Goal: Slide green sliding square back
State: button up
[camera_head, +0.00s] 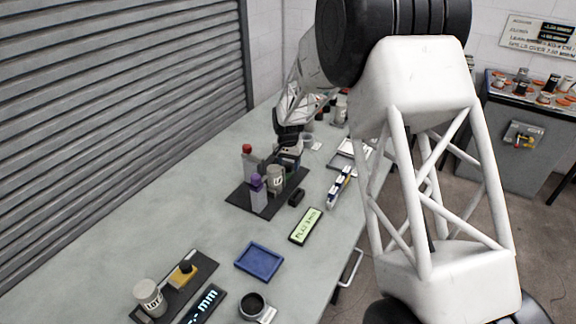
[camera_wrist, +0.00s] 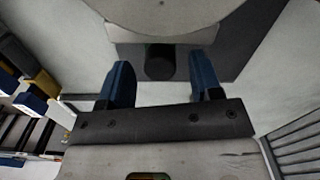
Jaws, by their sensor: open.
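I cannot make out a green sliding square for certain in either view. The only clearly green thing is a flat, pale green panel with dark lettering (camera_head: 306,226) on the bench. My gripper (camera_head: 289,155) is farther back, low over a dark rack (camera_head: 238,197) with capped bottles. In the wrist view my gripper (camera_wrist: 162,72) has its two blue fingers apart. A dark round knob or cylinder (camera_wrist: 160,63) shows between the fingertips, under a large pale round shape (camera_wrist: 175,18). I cannot tell whether the fingers touch it.
On the rack stand a grey jar (camera_head: 276,180), a purple-capped bottle (camera_head: 257,194) and a red-capped bottle (camera_head: 248,158). A blue tray (camera_head: 260,262) and a white-and-blue strip (camera_head: 339,187) lie nearby. A grey shutter (camera_head: 110,110) runs along the left. The bench's left middle is clear.

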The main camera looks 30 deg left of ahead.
jog(key=shift+f, duration=0.45)
grip_shut()
jog(key=shift+w+r, duration=0.1)
jog(key=shift+w, duration=2)
grip_release()
jog(key=shift+r, duration=0.1)
notch_tip(320, 180, up, 8)
jog(key=shift+f, duration=0.2)
